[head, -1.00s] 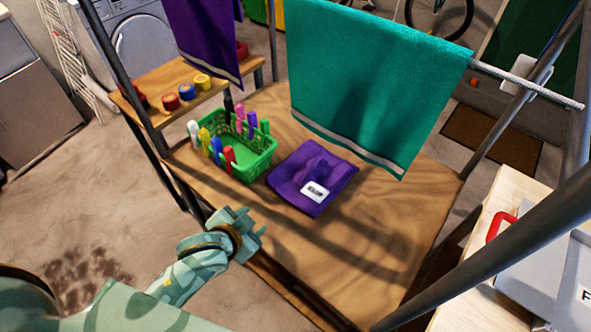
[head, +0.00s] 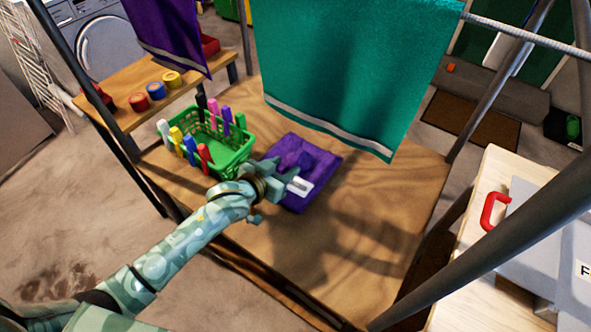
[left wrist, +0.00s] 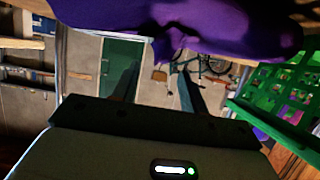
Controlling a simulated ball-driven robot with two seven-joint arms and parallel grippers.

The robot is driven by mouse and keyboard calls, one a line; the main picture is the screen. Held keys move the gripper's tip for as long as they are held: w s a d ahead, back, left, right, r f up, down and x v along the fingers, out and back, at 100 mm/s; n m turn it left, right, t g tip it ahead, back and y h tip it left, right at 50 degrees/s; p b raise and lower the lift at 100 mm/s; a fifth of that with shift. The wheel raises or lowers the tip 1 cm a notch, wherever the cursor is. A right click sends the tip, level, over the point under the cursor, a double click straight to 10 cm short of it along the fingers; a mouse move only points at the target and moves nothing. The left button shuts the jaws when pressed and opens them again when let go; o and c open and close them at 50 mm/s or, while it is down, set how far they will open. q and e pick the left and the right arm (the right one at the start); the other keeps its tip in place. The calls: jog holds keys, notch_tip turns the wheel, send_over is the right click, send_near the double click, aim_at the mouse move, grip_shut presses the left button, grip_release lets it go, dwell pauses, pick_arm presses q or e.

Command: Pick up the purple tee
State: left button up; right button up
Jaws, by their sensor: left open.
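A folded purple tee (head: 318,163) with a white label (head: 300,187) lies on the wooden table. It also shows as a dark purple mass across the top of the left wrist view (left wrist: 190,25). My left gripper (head: 280,178) is at the tee's near left edge in the head view and hides part of it. Its two fingers show apart in the left wrist view (left wrist: 158,88), with nothing seen between them. I cannot tell whether they touch the cloth. My right gripper is not in view.
A green basket (head: 232,160) of coloured pegs stands close left of my gripper. A teal towel (head: 350,70) and another purple cloth (head: 165,30) hang above the table. Dark metal posts (head: 490,235) frame it. The table (head: 385,225) is clear to the right.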

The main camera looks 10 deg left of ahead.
aim_at(293, 160)
pick_arm(q)
jog(key=shift+w+d+f, duration=0.25)
jog(key=shift+w+f, duration=0.05)
jog(key=shift+w, duration=0.3)
jog(key=b+x, duration=0.3)
jog(key=x, duration=0.2)
jog(key=shift+a, duration=0.1)
jog(key=shift+r, duration=0.2)
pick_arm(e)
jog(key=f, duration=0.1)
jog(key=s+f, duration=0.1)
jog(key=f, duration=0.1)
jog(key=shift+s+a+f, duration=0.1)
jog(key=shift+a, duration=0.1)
pick_arm(q)
jog(key=shift+s, duration=0.1)
jog(key=shift+c, duration=0.3)
grip_shut()
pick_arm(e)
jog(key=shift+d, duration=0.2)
